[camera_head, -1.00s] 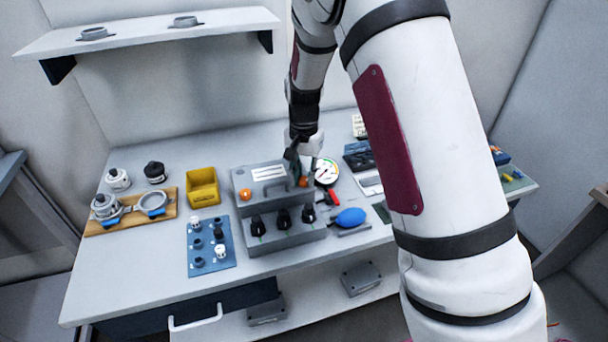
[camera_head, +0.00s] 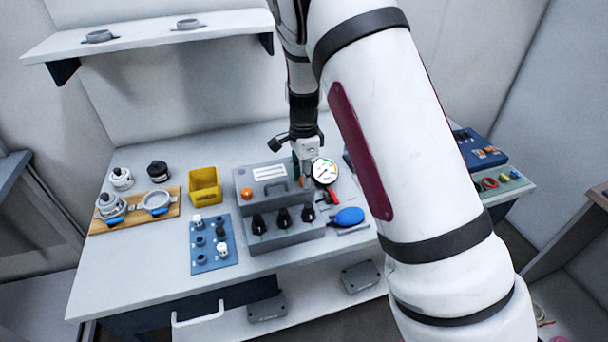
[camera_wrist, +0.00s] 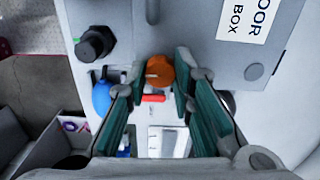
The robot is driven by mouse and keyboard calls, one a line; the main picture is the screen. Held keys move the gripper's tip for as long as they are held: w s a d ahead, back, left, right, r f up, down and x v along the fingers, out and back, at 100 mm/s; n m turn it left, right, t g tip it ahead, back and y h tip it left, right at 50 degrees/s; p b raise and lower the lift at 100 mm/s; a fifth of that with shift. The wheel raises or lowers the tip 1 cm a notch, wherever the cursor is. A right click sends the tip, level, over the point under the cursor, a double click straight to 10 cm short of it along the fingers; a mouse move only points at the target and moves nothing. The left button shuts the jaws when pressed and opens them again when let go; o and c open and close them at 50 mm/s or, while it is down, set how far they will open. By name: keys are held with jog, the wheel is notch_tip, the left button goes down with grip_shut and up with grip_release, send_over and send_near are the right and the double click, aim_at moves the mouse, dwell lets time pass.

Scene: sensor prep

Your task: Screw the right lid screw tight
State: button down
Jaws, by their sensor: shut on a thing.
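The grey box (camera_head: 268,205) stands on the table with a closed, labelled lid, which also shows in the wrist view (camera_wrist: 196,62). The left lid screw (camera_head: 246,194) is an orange knob on the lid's left side. The right lid screw (camera_wrist: 158,71), also orange with a pale mark on top, sits between my fingertips in the wrist view; my gripper mostly hides it in the head view. My gripper (camera_head: 303,173) points down at the lid's right end and is shut on this screw. Its green-padded fingers (camera_wrist: 160,68) lie on either side of the knob.
Several black knobs (camera_head: 283,216) line the box's front step. A round gauge (camera_head: 324,171), a red-handled tool (camera_head: 332,196) and a blue bulb (camera_head: 349,216) lie close on the right. A yellow bin (camera_head: 204,187) and a blue pad with fittings (camera_head: 197,258) stand on the left.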

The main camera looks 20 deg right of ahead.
jog(key=shift+m, duration=0.4)
jog(key=c, duration=1.4)
grip_release()
jog(key=shift+o, duration=0.2)
notch_tip(320, 180, up, 12)
